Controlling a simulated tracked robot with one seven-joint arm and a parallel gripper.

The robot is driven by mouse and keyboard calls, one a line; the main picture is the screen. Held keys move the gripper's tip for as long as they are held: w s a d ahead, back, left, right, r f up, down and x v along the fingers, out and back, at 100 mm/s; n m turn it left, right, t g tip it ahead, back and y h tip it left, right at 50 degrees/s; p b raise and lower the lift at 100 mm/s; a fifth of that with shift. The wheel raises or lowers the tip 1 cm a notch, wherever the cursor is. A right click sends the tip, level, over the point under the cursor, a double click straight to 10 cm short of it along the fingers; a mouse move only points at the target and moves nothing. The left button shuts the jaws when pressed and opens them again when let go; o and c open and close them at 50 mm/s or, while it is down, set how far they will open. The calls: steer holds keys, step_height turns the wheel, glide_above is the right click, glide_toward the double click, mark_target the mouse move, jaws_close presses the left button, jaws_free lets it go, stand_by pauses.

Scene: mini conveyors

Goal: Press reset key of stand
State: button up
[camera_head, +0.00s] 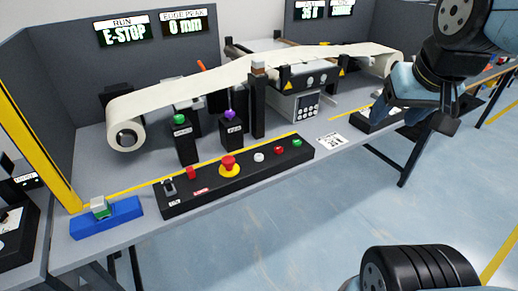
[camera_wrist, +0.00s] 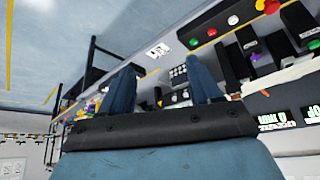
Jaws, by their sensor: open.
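A black control box (camera_head: 240,172) lies along the front of the grey stand table. On its top are a black switch (camera_head: 169,186), a red button (camera_head: 192,172), a red mushroom button on a yellow base (camera_head: 229,165), a white button (camera_head: 259,157), another red button (camera_head: 280,150) and a green button (camera_head: 297,142). Their labels are too small to read, so I cannot tell which is the reset key. My gripper (camera_head: 412,108) is at the upper right, well apart from the box. In the wrist view its two blue fingers (camera_wrist: 161,82) stand apart with nothing between them.
A display reads E-STOP (camera_head: 124,33). Paper web (camera_head: 235,70) runs between rolls behind the box. Two black posts carry a green button (camera_head: 180,118) and a purple knob (camera_head: 230,113). A blue block (camera_head: 107,217) sits at left. Floor in front (camera_head: 300,220) is clear.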

jaws_close()
stand_by(0.3)
stand_by(1.1)
